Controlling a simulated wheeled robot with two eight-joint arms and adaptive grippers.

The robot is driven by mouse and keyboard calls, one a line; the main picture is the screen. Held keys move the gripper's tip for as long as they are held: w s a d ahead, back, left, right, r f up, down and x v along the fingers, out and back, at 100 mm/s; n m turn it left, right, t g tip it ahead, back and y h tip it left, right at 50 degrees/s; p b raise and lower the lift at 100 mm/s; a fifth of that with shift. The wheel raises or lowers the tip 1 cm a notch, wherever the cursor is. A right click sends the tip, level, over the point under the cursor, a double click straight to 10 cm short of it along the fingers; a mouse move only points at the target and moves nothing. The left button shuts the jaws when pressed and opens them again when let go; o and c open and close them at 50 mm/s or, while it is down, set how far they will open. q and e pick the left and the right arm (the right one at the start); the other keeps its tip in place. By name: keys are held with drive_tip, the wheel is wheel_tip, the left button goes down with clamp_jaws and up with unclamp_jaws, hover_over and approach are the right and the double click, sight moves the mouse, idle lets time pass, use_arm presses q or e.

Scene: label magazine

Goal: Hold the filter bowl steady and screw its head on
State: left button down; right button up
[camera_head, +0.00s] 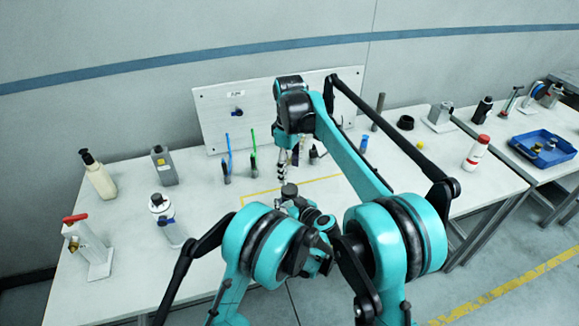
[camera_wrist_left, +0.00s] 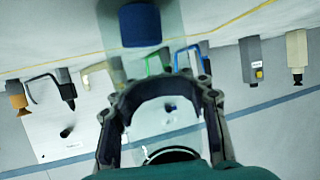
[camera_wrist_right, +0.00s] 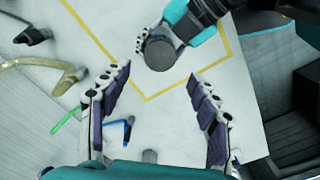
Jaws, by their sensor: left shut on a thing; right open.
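The filter bowl shows in the left wrist view as a clear body with a blue end (camera_wrist_left: 140,25), between the fingers of my left gripper (camera_wrist_left: 155,92), which is shut on it. A dark grey round piece (camera_wrist_right: 160,53), which looks like the filter head, sits at the top of the held bowl; it also shows in the head view (camera_head: 289,190). I cannot tell how far it is threaded. My right gripper (camera_head: 283,178) is open and empty, just above the dark piece in the head view. Its spread fingers (camera_wrist_right: 165,78) point toward that piece in the right wrist view. My arms hide part of the bowl.
A yellow outlined area (camera_head: 240,198) is on the table. A white board (camera_head: 212,108) stands behind it. Bottles (camera_head: 98,178) and fixtures stand at the left. A black ring (camera_head: 405,122), a red-capped bottle (camera_head: 476,153) and a blue tray (camera_head: 543,160) are at the right.

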sight(290, 188)
wheel_tip(290, 188, down, 8)
drive_tip(key=shift+r, duration=0.2)
drive_tip(key=shift+c, duration=0.3)
drive_tip(key=c, duration=1.2)
drive_tip(key=shift+o, duration=0.2)
drive_tip(key=m, duration=0.5)
drive_tip(key=shift+m, duration=0.3)
drive_tip(key=m, duration=0.4)
drive_tip(key=shift+m, duration=0.4)
drive_tip(key=m, duration=0.9)
